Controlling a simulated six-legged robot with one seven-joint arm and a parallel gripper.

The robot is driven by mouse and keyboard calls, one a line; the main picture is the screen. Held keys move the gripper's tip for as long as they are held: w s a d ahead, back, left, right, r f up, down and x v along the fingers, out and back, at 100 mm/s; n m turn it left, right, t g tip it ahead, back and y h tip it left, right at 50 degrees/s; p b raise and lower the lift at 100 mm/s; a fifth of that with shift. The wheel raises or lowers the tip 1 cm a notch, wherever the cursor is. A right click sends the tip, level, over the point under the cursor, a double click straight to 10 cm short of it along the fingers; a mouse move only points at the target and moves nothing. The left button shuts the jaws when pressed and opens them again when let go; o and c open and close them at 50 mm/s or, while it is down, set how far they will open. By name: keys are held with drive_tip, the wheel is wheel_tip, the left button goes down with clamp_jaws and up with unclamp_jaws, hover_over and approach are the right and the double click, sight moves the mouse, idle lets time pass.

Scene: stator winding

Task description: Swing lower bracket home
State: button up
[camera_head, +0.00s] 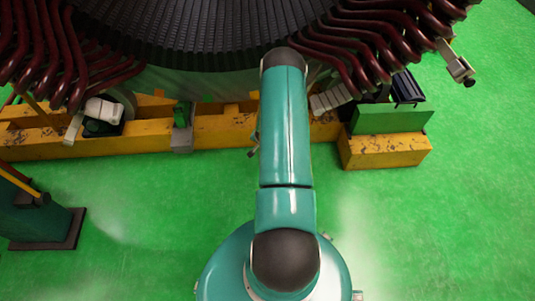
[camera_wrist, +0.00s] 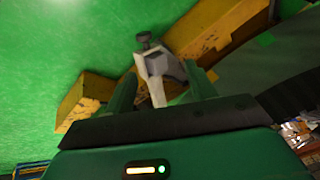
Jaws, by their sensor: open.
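A pale grey bracket (camera_wrist: 157,66) with a dark round knob (camera_wrist: 143,38) shows in the wrist view. It stands out in front of a yellow beam, tilted. My gripper (camera_wrist: 163,76) is open, with one green finger on each side of the bracket in the picture. I cannot tell whether either finger touches it. The bracket's near end is hidden behind the dark edge of my gripper. In the head view my teal arm hides my gripper. A small metal part (camera_head: 253,150) peeks out left of the arm; I cannot tell whether it is the same bracket.
The dark stator (camera_head: 200,35) with red winding ends (camera_head: 365,45) stands above a worn yellow base (camera_head: 230,128). Other grey brackets show at the left (camera_head: 103,108) and upper right (camera_head: 456,62). A green post foot (camera_head: 45,228) stands at left. The green floor (camera_head: 130,200) is mostly clear.

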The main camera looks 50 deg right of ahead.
drive_tip(key=shift+m, duration=0.4)
drive_tip(key=s+x, duration=0.1)
drive_tip(key=x, duration=0.4)
drive_tip(key=s+x, duration=0.1)
drive_tip(key=x, duration=0.4)
drive_tip(key=s+f+x, duration=0.1)
drive_tip(key=x, duration=0.5)
drive_tip(key=shift+s+f, duration=0.2)
clamp_jaws()
